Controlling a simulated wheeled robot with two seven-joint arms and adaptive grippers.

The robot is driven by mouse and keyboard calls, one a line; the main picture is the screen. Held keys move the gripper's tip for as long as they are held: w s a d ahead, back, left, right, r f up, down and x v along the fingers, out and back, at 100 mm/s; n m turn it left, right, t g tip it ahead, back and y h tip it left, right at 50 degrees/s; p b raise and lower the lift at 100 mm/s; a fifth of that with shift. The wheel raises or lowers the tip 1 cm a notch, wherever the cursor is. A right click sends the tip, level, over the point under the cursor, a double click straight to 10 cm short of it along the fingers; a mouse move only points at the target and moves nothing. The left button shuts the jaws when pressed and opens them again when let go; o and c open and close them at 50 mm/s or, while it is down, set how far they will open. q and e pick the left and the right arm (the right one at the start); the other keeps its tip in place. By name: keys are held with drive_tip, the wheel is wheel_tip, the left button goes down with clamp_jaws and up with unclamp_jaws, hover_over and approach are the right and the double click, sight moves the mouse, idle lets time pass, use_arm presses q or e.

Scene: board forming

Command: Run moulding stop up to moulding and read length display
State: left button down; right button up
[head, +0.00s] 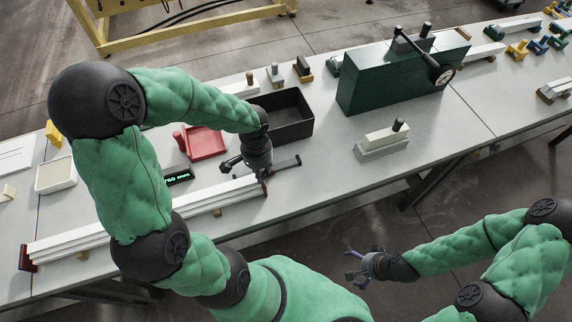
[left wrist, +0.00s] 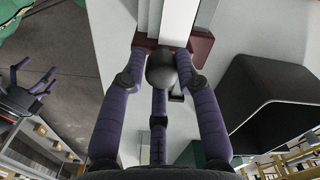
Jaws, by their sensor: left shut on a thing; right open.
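The white moulding (head: 150,222) lies along the front of the bench, its left end by a dark red end block (head: 26,259). The dark red moulding stop (left wrist: 203,44) is at its right end; in the left wrist view the moulding (left wrist: 176,18) meets the stop, with no clear gap. My left gripper (head: 262,176) is shut on the stop's dark round knob (left wrist: 162,70). The black length display (head: 178,177) shows green digits that appear to read 750 mm, the first partly hidden by my arm. My right gripper (head: 368,265) is open and empty, in front of the bench.
A dark green machine (head: 385,85) with a lever is further right. A grey block with a black knob (head: 384,142) sits on otherwise clear bench in front of it.

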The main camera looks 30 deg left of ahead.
use_arm(q)
drive_tip(key=shift+s+a+f, duration=0.1)
drive_tip(key=shift+s+a, duration=0.2)
drive_tip(key=shift+s, duration=0.2)
drive_tip(key=shift+s+a+f, duration=0.1)
drive_tip(key=shift+s+a, duration=0.2)
drive_tip(key=shift+s, duration=0.2)
idle(0.3)
drive_tip(key=c, duration=1)
unclamp_jaws()
drive_tip(key=shift+r, duration=0.1)
drive_tip(key=shift+o, duration=0.2)
drive_tip(key=shift+a, duration=0.1)
drive_tip(key=shift+w+r, duration=0.1)
drive_tip(key=shift+w, duration=0.05)
drive_tip(key=shift+r, duration=0.2)
wheel_tip(320, 180, up, 12)
drive_tip(key=shift+f, duration=0.25)
